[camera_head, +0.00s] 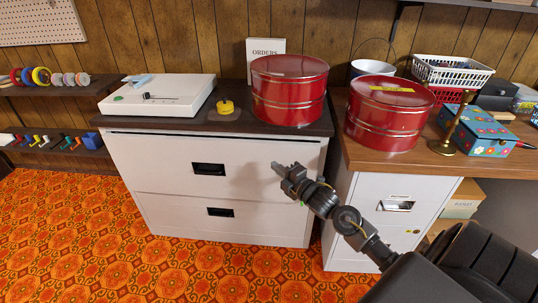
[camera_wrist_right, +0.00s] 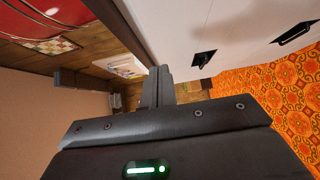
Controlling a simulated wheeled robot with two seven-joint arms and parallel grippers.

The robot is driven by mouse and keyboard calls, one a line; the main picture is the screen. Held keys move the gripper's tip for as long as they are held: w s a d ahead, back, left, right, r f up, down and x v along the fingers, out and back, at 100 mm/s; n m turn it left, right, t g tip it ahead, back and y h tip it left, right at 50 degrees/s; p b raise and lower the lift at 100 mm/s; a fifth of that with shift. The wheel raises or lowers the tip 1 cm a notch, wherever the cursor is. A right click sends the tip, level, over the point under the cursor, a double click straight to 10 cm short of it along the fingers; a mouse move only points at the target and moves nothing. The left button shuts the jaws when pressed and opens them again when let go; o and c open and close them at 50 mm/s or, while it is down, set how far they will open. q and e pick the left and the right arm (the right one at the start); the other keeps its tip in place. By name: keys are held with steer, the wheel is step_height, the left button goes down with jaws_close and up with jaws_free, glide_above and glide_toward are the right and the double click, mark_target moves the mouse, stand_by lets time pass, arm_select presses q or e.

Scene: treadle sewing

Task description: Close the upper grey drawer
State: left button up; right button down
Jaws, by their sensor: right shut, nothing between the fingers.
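The light grey cabinet (camera_head: 318,185) has two wide drawers under a dark top. The upper grey drawer (camera_head: 150,165) has a black handle (camera_head: 209,169). A thin dark line runs along its top edge; I cannot tell whether it is flush or stands slightly out. The lower drawer (camera_head: 165,212) looks closed. My right gripper (camera_head: 277,167) is shut and empty, in front of the right part of the upper drawer; contact cannot be told. In the right wrist view its fingers (camera_wrist_right: 161,76) point along a pale front with black handles (camera_wrist_right: 204,58). My left gripper is not in view.
A red tin (camera_head: 289,92), a white device (camera_head: 158,95) and a yellow object (camera_head: 225,106) stand on the cabinet. To the right is a second grey cabinet (camera_head: 360,205) with a wooden top holding another red tin (camera_head: 388,115). The patterned orange floor (camera_head: 60,240) is clear at left.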

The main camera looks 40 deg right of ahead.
steer(key=w, duration=0.4)
steer(key=w+d, duration=0.1)
steer(key=w, duration=0.2)
steer(key=shift+w+d+b, duration=0.1)
steer(key=shift+b, duration=0.3)
steer(key=shift+w+d, duration=0.45)
steer(key=shift+w, duration=0.05)
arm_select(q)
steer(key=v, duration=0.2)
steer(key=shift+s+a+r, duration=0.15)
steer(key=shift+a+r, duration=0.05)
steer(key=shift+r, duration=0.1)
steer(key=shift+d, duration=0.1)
